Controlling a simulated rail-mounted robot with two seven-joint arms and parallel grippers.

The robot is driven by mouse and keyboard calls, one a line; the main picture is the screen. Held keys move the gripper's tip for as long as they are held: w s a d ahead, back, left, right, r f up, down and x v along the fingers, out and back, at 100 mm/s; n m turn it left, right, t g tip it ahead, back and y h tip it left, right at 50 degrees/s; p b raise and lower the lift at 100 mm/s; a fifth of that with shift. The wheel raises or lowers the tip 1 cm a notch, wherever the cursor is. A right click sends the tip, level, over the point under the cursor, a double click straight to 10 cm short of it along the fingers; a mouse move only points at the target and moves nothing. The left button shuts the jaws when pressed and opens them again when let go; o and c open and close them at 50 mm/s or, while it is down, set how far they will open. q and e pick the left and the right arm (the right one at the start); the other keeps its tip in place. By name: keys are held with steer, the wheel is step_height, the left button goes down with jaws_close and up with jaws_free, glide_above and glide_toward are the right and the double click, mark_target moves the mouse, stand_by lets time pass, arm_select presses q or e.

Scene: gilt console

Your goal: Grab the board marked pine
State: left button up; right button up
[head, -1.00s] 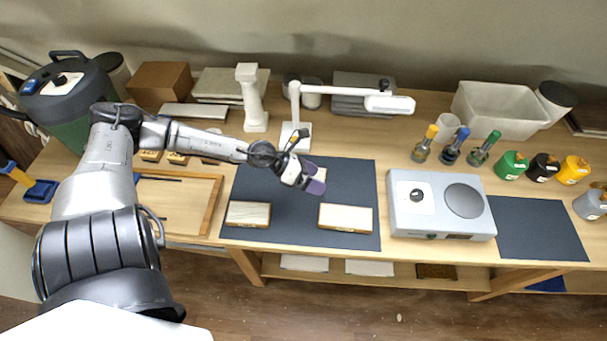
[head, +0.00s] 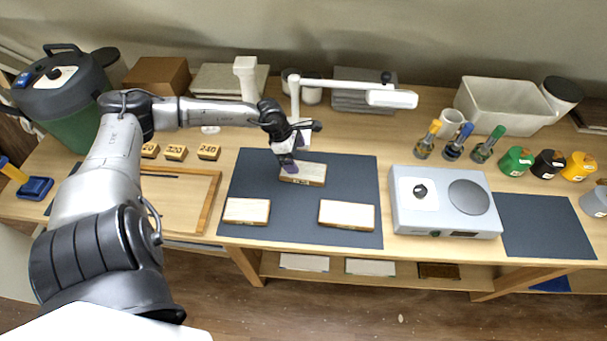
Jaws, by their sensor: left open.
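Three small pale boards with labelled front edges lie on a dark mat (head: 300,225). One board (head: 305,175) is at the back middle, one (head: 246,211) at the front left and one (head: 347,215) at the front right. The labels are too small to read, so I cannot tell which is marked pine. My left gripper (head: 290,168) is open, pointing down at the left end of the back board and covering part of it. I cannot tell whether it touches the board. My right gripper is not in view.
A white lamp (head: 345,88) stands behind the mat, its arm reaching right. A grey hotplate-like device (head: 443,203) is right of the mat. A wooden tray (head: 180,205) and small numbered blocks (head: 176,152) are to the left. Coloured bottles stand further right.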

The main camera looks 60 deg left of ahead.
mark_target(303, 171)
arm_select(q)
steer(key=shift+s+b+x, duration=0.1)
steer(key=shift+b+x, duration=0.05)
steer(key=shift+x, duration=1.55)
steer(key=shift+s+b+x, duration=0.15)
steer(key=shift+x, duration=1.55)
steer(key=shift+d, duration=0.15)
steer(key=shift+c, duration=0.5)
steer(key=c, duration=0.8)
